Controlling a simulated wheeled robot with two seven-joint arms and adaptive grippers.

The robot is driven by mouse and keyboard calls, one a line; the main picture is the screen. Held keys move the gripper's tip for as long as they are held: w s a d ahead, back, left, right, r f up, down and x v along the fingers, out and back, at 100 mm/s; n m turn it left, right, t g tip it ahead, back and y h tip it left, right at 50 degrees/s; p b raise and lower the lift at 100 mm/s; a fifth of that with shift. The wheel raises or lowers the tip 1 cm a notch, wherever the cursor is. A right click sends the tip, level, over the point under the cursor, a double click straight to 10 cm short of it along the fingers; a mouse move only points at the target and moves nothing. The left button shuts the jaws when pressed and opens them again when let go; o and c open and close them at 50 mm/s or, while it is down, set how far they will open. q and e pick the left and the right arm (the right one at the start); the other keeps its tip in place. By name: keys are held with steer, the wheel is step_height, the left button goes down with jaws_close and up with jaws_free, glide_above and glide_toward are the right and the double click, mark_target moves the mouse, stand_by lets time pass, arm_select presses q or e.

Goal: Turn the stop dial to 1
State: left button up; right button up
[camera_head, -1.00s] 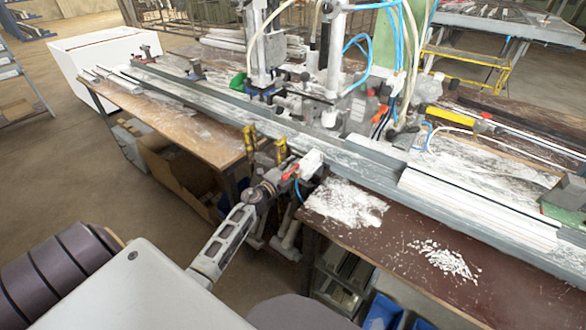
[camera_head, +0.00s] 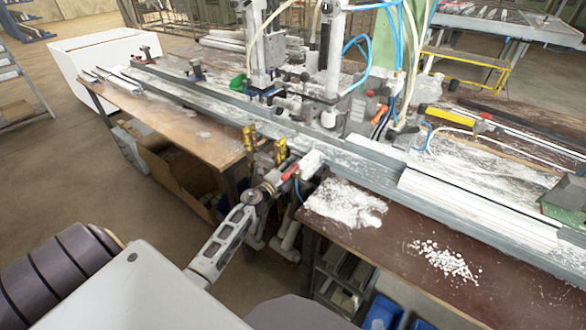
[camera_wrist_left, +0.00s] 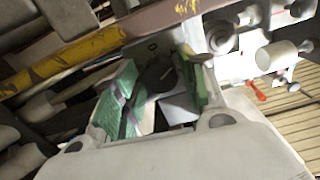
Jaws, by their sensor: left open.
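In the left wrist view a dark, roundish knob, apparently the stop dial (camera_wrist_left: 155,72), sits between the green-padded fingers of my left gripper (camera_wrist_left: 158,85). The fingers are open, one on each side of it. In the head view my left gripper (camera_head: 267,188) is small, at the front edge of the bench near a red lever (camera_head: 290,172). The dial cannot be made out there. My right gripper is not in view.
Long grey profile rails (camera_head: 230,102) run across the bench. Yellow parts (camera_head: 249,139) stand close to my left gripper. A white machine column (camera_head: 330,50) with blue hoses rises behind. White shavings (camera_head: 345,203) lie on the brown bench top (camera_head: 400,255) at right.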

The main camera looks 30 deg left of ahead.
arm_select(q)
steer(key=s+a, duration=0.1)
steer(key=s, duration=1.1)
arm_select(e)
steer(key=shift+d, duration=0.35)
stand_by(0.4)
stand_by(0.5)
